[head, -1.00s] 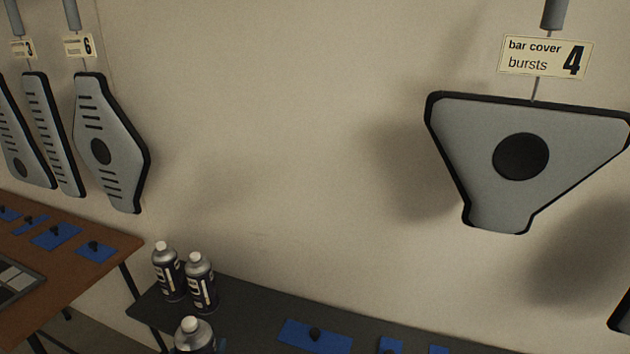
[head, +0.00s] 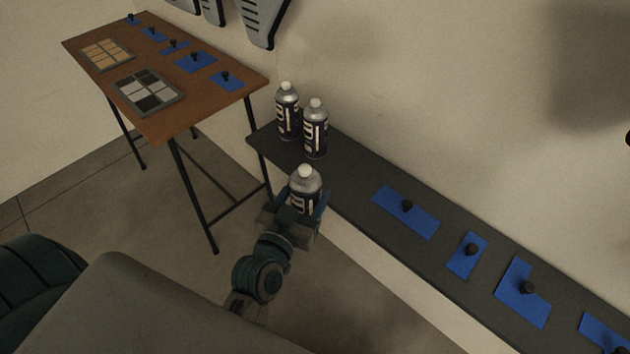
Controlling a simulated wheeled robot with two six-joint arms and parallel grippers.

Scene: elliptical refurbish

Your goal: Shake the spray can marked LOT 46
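The rear pair are the left can (head: 288,115) and the right can (head: 315,135), close together near the wall. The front can (head: 306,183) is nearer me, upright, at the shelf's front edge. My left gripper (head: 305,208) has one finger close against each side of the front can and appears shut on it. The can's base is hidden by the gripper. The lot markings are too small to read, so I cannot tell which can is LOT 46. My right gripper is not in view.
The dark shelf (head: 345,180) runs along the wall, with several blue mats (head: 418,216) bearing black knobs to the right. A brown table (head: 215,107) at the left holds two sample trays and more blue mats. Grey panels (head: 262,22) hang on the wall.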

